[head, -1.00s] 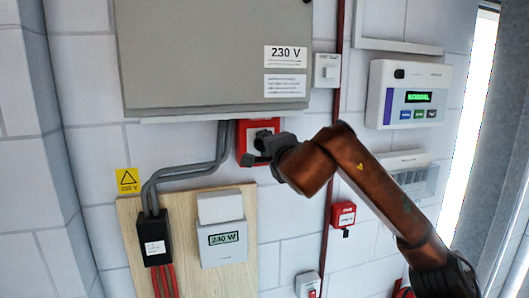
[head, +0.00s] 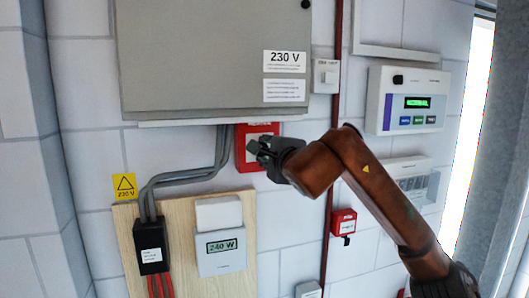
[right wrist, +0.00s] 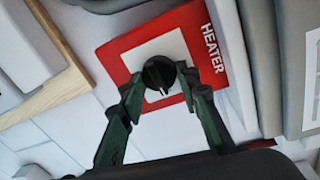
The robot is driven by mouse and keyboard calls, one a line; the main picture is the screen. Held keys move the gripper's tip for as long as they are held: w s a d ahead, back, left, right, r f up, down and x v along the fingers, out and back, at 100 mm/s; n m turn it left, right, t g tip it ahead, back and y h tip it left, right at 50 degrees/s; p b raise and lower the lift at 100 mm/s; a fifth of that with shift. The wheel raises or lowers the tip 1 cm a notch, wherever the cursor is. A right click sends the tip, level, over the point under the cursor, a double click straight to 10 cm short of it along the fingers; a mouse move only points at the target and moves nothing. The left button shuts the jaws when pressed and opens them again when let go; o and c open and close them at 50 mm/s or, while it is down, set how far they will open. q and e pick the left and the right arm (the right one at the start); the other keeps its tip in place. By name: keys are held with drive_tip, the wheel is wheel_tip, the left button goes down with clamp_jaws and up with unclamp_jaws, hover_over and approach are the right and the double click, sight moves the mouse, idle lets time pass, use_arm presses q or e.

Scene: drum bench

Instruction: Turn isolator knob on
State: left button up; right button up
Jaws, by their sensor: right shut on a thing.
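The isolator is a red and white panel (head: 242,135) on the wall just below the grey cabinet. In the right wrist view its red plate (right wrist: 112,55) reads "HEATER", and a round black knob (right wrist: 158,73) with a white pointer mark sits in its white centre. My right gripper (head: 260,150) is at the panel and partly covers it. In the right wrist view the fingers of the right gripper (right wrist: 162,88) are on both sides of the knob, shut on it. My left gripper is in neither view.
A grey cabinet (head: 205,60) marked "230 V" hangs directly above. Grey conduits (head: 190,173) and a wooden board with a meter (head: 221,247) are to the left. A red pipe (head: 332,170) and a small red box (head: 343,223) are to the right.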

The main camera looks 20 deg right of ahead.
drive_tip(key=o, duration=1.2)
drive_tip(key=shift+d, duration=0.1)
drive_tip(key=shift+c, duration=0.2)
drive_tip(key=s+r, duration=0.1)
drive_tip(key=s, duration=1.1)
drive_tip(key=shift+d, duration=0.15)
